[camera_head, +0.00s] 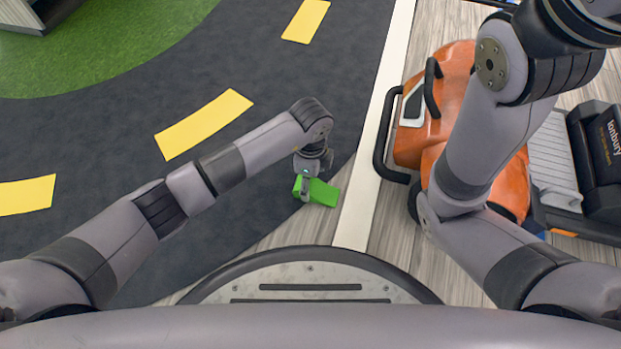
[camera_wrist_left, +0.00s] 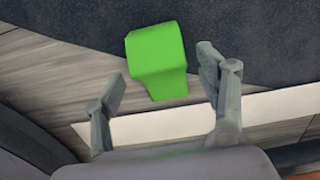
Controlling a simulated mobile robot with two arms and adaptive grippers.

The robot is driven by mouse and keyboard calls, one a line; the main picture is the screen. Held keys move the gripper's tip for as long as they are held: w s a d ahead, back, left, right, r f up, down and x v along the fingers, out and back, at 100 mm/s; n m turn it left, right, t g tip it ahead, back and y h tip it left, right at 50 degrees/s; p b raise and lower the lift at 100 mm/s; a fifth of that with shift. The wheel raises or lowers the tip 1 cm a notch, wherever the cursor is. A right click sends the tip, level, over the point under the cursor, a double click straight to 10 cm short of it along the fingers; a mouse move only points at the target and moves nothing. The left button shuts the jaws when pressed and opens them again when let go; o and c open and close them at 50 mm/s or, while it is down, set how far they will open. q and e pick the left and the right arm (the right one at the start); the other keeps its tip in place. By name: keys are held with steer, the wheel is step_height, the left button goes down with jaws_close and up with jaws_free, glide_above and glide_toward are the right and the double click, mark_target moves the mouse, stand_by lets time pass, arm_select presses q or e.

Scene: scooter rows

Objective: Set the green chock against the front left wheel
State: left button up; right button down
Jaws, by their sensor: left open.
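The green chock (camera_head: 324,193) lies on the floor in the head view, at the border of dark paving and grey boards, left of the white line. In the left wrist view the chock (camera_wrist_left: 157,58) sits just beyond and between the fingertips. My left gripper (camera_head: 308,190) is open above the chock and hides part of it; its two fingers also show spread in the left wrist view (camera_wrist_left: 164,75). The orange scooter (camera_head: 445,75) stands right of the line. A dark wheel (camera_head: 421,205) shows at its left near side, partly hidden by my right arm. My right gripper is out of view.
The white line (camera_head: 375,140) separates the chock from the scooter. A black bumper bar (camera_head: 380,140) juts from the scooter's left side. Yellow dashes (camera_head: 203,123) and green turf (camera_head: 100,45) lie to the left. The dark paving there is clear.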

arm_select(q)
step_height(320, 180, up, 10)
steer(key=p, duration=0.6)
steer(key=shift+r, duration=0.1)
